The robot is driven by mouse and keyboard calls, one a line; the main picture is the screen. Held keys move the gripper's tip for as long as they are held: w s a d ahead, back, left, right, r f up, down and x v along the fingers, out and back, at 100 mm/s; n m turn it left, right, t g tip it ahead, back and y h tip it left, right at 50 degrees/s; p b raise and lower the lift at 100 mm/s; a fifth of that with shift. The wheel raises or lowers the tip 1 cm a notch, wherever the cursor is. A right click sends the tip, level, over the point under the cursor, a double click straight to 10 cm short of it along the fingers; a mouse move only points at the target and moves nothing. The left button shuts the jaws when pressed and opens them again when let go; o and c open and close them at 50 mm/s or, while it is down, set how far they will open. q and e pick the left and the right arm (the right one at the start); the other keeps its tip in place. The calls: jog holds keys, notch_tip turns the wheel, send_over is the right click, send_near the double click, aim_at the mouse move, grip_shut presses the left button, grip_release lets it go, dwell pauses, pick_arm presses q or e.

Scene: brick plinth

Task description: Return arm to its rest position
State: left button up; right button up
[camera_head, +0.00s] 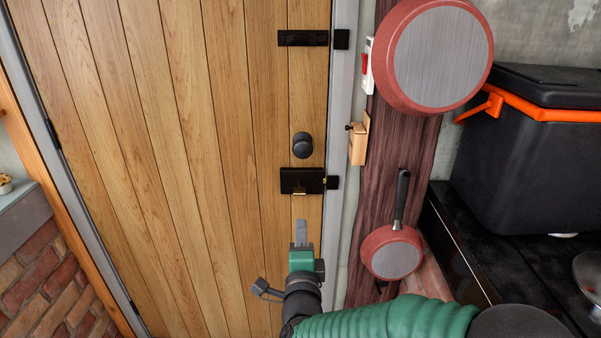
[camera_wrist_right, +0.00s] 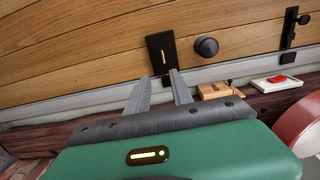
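My right gripper (camera_head: 300,233) reaches up from the bottom of the head view, in front of the wooden door (camera_head: 170,150). Its fingers point at the door just below a black lock plate (camera_head: 302,181). In the right wrist view its two grey fingers (camera_wrist_right: 161,85) stand apart with nothing between them. The lock plate (camera_wrist_right: 161,52) lies beyond the fingertips there, and no contact shows. My right arm, with a green ribbed sleeve, comes in from the bottom right. My left gripper is not in view.
A round black knob (camera_head: 302,145) and a black bolt (camera_head: 303,38) are on the door. Red pans hang right of it, one large (camera_head: 440,55) and one small (camera_head: 392,254). A black box (camera_head: 530,150) stands on a dark counter (camera_head: 480,255). A brick plinth (camera_head: 45,275) is at left.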

jog(key=s+d+f+n+g+y, duration=0.1)
jog(key=s+d+f+n+g, duration=0.35)
jog(key=f+n, duration=0.2)
jog(key=s+d+f+n+g+y, duration=0.1)
jog(key=s+d+f+n+g, duration=0.4)
jog(key=f, duration=0.3)
jog(key=s+d+f+n+g+h+p, duration=0.1)
jog(key=s+d+f+n+g, duration=0.3)
jog(key=s, duration=0.5)
jog(key=s+d+f+n+g+h, duration=0.1)
jog(key=s+d+f+n+g, duration=0.1)
jog(key=s+d, duration=0.5)
jog(key=w+a+p+v, duration=0.1)
jog(key=w+p+v, duration=0.1)
jog(key=p+v, duration=0.9)
jog(key=w+r+p+v, duration=0.1)
jog(key=w+p+v, duration=0.1)
jog(key=p+v, duration=1)
jog(key=shift+s+a+r+p, duration=0.15)
jog(key=shift+a+r+p, duration=0.1)
jog(key=shift+a+p, duration=0.2)
